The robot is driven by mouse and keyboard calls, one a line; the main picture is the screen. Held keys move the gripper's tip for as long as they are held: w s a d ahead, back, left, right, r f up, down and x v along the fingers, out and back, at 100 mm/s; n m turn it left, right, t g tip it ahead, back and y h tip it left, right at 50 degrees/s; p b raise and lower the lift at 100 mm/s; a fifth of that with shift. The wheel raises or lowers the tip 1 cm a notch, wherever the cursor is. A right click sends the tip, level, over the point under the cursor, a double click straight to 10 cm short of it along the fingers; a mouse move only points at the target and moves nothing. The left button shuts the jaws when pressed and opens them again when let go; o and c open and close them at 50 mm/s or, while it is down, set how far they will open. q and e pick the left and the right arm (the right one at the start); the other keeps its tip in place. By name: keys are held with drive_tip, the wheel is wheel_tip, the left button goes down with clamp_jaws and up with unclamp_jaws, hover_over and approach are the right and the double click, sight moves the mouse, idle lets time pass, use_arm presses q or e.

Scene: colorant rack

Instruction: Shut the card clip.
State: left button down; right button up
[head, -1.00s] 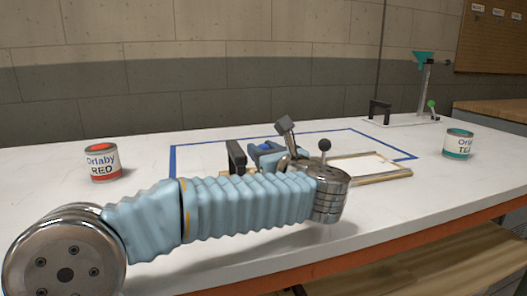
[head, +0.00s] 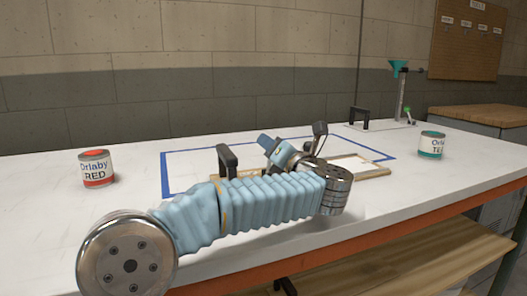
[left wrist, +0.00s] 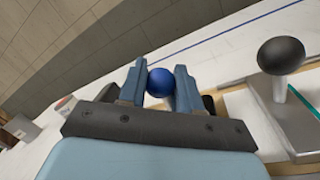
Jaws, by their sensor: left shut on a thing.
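My left gripper (head: 268,145) reaches over the taped work area in the head view. In the left wrist view the left gripper (left wrist: 160,78) is shut on a round blue knob (left wrist: 160,82). What the knob is fixed to is hidden behind the fingers, so I cannot tell how far the card clip is swung. A pale wood-edged frame (head: 375,173) lies right of my wrist, partly covered by it. A black ball knob (left wrist: 281,55) stands on a pale stem right of the fingers in the wrist view.
A black handle (head: 227,160) stands behind my left forearm. Blue tape (head: 345,145) outlines the area. A red can (head: 97,168) stands left and a teal can (head: 432,145) right. A stand with a teal funnel (head: 399,67) is at the back right. The front left tabletop is clear.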

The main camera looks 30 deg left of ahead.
use_arm(q)
drive_tip(key=m, duration=0.1)
drive_tip(key=w+d+m, duration=0.1)
drive_tip(key=m, duration=0.1)
drive_tip(key=shift+w+f+t, duration=0.1)
drive_tip(key=shift+f+t, duration=0.15)
drive_tip(key=shift+t, duration=0.15)
drive_tip(key=shift+w+d+f+m+t, duration=0.2)
drive_tip(key=shift+w+d+m, duration=0.1)
drive_tip(key=shift+m, duration=0.5)
drive_tip(key=shift+w+d+f+m+t, duration=0.15)
drive_tip(key=shift+w+d+m, duration=0.15)
drive_tip(key=shift+m, duration=0.5)
drive_tip(key=c, duration=0.8)
unclamp_jaws()
drive_tip(key=b+v, duration=0.1)
drive_tip(key=v, duration=0.6)
drive_tip(key=shift+s+d+b, duration=0.2)
drive_tip(key=shift+b, duration=0.2)
